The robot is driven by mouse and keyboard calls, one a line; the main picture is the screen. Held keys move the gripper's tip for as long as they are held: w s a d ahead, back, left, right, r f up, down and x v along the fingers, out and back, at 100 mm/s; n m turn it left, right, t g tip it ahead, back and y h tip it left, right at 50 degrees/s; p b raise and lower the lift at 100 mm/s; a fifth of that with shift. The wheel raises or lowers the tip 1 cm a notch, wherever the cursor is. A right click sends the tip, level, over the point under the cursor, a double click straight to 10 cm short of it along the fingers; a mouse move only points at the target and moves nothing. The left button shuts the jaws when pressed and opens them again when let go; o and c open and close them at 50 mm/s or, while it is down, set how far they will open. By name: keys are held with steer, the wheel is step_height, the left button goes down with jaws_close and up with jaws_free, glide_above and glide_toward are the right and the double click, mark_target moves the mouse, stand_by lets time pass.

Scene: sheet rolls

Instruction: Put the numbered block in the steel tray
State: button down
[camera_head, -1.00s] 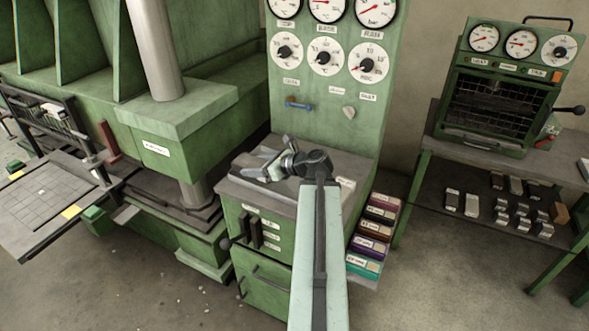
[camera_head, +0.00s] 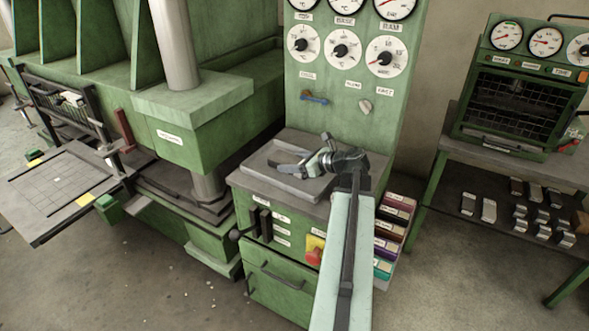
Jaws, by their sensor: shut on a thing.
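The steel tray (camera_head: 259,157) is a shallow grey tray on top of the green console below the gauge panel. My gripper (camera_head: 288,169) is over the tray, reaching in from the right. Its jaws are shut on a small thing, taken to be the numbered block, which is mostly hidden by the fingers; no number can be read. I cannot tell whether the held thing touches the tray floor. My arm covers the right part of the console top.
A green gauge panel (camera_head: 344,88) rises behind the tray. A press with a thick column (camera_head: 172,45) stands to the left. A rack of coloured boxes (camera_head: 390,232) is beside my arm. Several small metal blocks (camera_head: 541,215) lie on the lower shelf of the right table.

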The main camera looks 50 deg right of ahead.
steer(key=shift+f, duration=0.35)
steer(key=shift+c, duration=1.9)
jaws_free()
steer(key=shift+r+p, duration=0.4)
steer(key=shift+p, duration=0.05)
steer(key=p+v, duration=0.4)
steer(key=v, duration=0.6)
steer(key=shift+s+r, duration=0.15)
steer(key=shift+s, duration=0.2)
steer(key=shift+s+d+r, duration=0.1)
steer(key=shift+s+d, duration=0.05)
steer(key=shift+s, duration=0.4)
